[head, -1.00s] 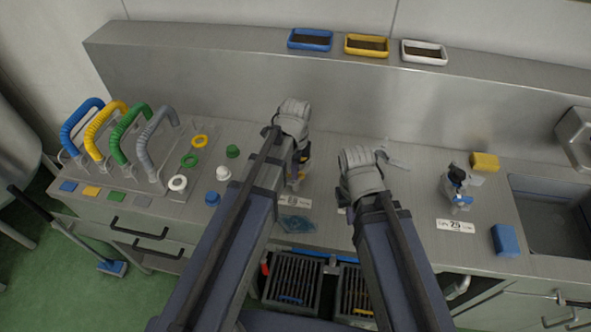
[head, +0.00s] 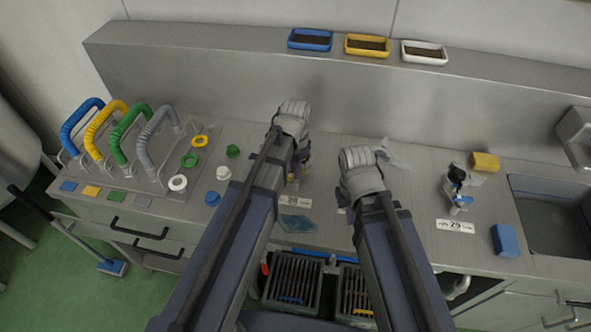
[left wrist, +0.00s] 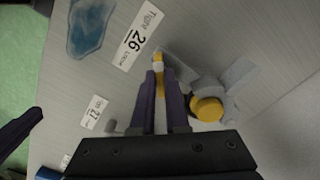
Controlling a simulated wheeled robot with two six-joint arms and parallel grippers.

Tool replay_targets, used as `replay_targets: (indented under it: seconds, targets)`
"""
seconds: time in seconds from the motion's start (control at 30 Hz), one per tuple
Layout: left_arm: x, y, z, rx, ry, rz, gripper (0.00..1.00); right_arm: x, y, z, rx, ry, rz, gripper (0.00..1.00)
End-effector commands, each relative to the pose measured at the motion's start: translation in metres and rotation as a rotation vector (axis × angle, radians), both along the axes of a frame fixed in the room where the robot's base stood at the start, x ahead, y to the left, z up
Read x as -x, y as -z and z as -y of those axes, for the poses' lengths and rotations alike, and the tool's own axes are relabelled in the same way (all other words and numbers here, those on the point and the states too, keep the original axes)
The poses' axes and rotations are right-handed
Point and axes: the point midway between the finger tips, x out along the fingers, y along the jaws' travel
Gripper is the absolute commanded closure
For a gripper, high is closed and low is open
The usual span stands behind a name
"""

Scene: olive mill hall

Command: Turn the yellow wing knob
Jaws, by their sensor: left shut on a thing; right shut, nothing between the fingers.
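The yellow wing knob (left wrist: 158,66) shows in the left wrist view between the fingertips of my left gripper (left wrist: 165,78), which is shut on it. A round yellow cap (left wrist: 207,109) on a grey fitting is just right of the fingers. In the head view my left gripper (head: 295,165) reaches down to the counter; its own hand and arm hide most of the knob and fitting. My right gripper (head: 360,175) is shut and empty above the counter, to the right of the left one. Its fingertips are largely hidden.
Number labels (head: 296,201) and a blue translucent patch (head: 297,224) lie in front of the fitting. Another fitting (head: 457,190), a yellow block (head: 485,162), a blue block (head: 505,240) and a sink (head: 550,215) are at right.

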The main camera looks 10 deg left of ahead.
Motion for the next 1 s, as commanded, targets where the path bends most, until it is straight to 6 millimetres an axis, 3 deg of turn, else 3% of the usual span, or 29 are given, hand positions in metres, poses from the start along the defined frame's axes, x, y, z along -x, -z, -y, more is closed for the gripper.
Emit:
replay_targets:
  seconds: [1.0]
  targets:
    - [-0.0001, 0.0, 0.0001, 0.0, -0.966, 0.0, 1.0, 0.0, 0.0, 0.0, 0.0, 0.0, 0.0, 1.0]
